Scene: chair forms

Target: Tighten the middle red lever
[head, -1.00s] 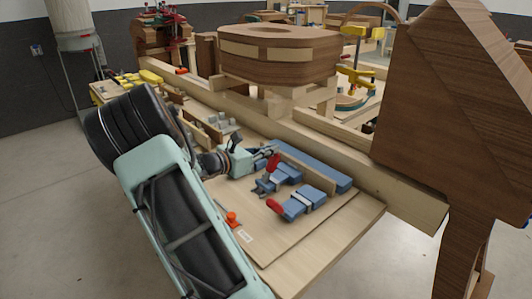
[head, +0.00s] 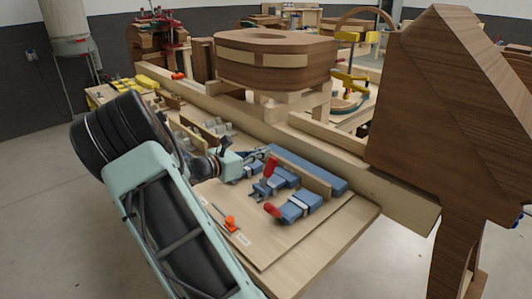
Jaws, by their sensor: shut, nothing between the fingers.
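The middle red lever (head: 271,167) stands steeply up from the middle blue clamp (head: 281,179) on the wooden board. The near clamp (head: 302,205) has a red lever (head: 272,210) that lies lower, pointing left. A third blue clamp (head: 246,174) is mostly hidden behind my gripper, and its lever cannot be made out. My gripper (head: 264,153) is shut and empty, just left of and behind the top of the middle red lever. I cannot tell whether it touches the lever.
A long blue piece and a wooden strip (head: 300,172) lie behind the clamps. An orange-red item (head: 230,222) lies on the board (head: 295,243) in front. A wooden beam (head: 350,178) and a large dark wooden form (head: 430,120) stand to the right. The board's front right is clear.

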